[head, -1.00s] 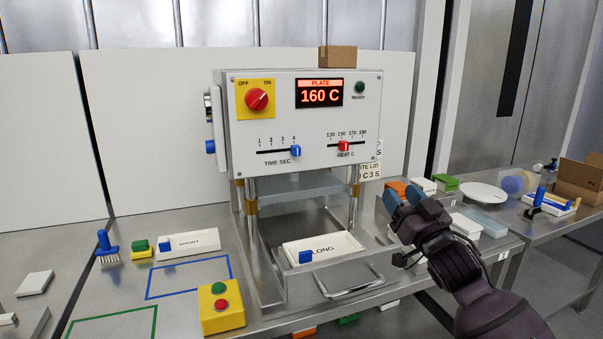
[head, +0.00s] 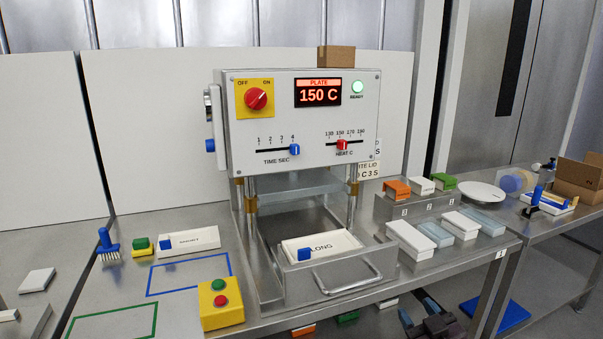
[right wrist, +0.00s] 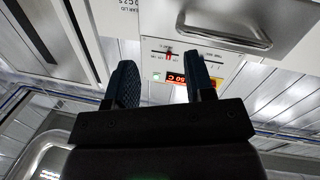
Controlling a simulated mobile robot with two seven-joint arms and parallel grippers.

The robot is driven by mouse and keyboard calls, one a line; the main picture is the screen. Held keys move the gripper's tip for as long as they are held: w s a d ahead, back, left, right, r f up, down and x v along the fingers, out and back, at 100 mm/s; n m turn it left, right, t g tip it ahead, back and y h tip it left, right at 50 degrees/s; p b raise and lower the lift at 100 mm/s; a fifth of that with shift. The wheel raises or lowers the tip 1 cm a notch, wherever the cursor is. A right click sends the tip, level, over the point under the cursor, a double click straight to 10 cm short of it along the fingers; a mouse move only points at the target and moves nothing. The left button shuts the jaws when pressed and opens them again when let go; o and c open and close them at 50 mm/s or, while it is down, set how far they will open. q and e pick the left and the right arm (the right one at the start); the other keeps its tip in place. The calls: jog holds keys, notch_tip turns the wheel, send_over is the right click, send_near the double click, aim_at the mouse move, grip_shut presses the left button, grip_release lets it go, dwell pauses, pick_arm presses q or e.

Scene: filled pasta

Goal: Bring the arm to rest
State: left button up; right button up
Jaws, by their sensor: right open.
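My right gripper (head: 437,316) is low at the bottom edge of the head view, below the front edge of the steel table, and mostly cut off by the frame. In the right wrist view its two dark fingers (right wrist: 160,85) stand apart with nothing between them. Beyond them that view shows the drawer handle (right wrist: 225,30) and the press front from below. My left gripper is in neither current view.
The press (head: 300,125) reads 150 C with its green ready lamp (head: 357,87) lit. A white LONG mold (head: 322,247) sits in its drawer (head: 340,290). A yellow button box (head: 221,304) stands left. Several boxes (head: 410,240) stand right. A blue mat (head: 497,312) lies lower right.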

jog(key=s+d+f+m+g+h, duration=0.1)
jog(key=s+d+f+m+g, duration=0.1)
jog(key=s+f, duration=0.9)
jog(key=s+d+f+m+g+h, duration=0.2)
jog(key=s+f+g, duration=0.2)
jog(key=s+f, duration=0.7)
jog(key=s, duration=0.5)
jog(key=shift+d, duration=0.1)
